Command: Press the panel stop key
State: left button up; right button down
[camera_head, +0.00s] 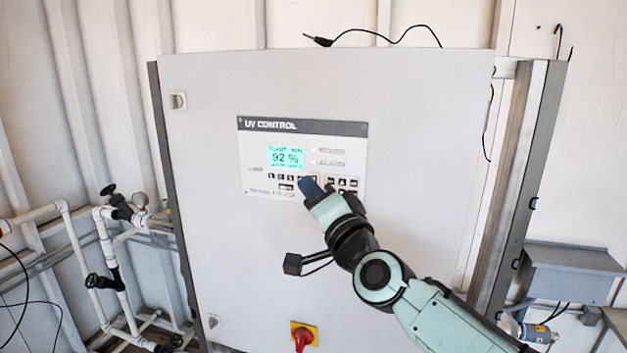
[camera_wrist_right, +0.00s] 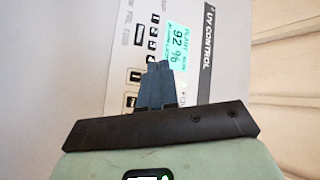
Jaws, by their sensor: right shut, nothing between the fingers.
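The UV CONTROL panel (camera_head: 258,180) is set in the front of a large white cabinet. Its green screen (camera_head: 286,158) reads 92 %. Rows of small dark keys (camera_head: 285,178) run below the screen; I cannot read which one is the stop key. My right gripper (camera_head: 310,186) is shut and empty, with its blue fingertips in front of the key rows, covering some keys. In the right wrist view the shut fingers (camera_wrist_right: 158,72) point at the panel just beside the screen (camera_wrist_right: 178,45). Whether they touch a key cannot be told. My left gripper is not in view.
A red rotary switch (camera_head: 303,336) on a yellow plate sits low on the cabinet door (camera_head: 220,250). White pipes with black valves (camera_head: 115,260) stand to the left. A grey box (camera_head: 570,272) is at the right. A black cable hangs over the cabinet top.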

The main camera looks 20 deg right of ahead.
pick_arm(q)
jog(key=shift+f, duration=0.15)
pick_arm(e)
jog(key=shift+w+d, duration=0.2)
jog(key=shift+w, duration=0.05)
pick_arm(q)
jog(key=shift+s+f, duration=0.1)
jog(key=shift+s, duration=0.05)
pick_arm(e)
jog(key=shift+w+d, duration=0.15)
jog(key=shift+w, duration=0.05)
dwell(0.4)
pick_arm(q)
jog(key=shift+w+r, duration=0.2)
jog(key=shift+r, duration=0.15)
pick_arm(e)
jog(key=shift+s+a, duration=0.4)
jog(key=shift+s, duration=0.15)
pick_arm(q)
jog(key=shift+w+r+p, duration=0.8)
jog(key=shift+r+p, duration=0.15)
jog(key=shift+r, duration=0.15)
pick_arm(e)
jog(key=s+a, duration=0.2)
jog(key=s, duration=0.2)
jog(key=shift+s+a, duration=0.1)
jog(key=shift+a, duration=0.3)
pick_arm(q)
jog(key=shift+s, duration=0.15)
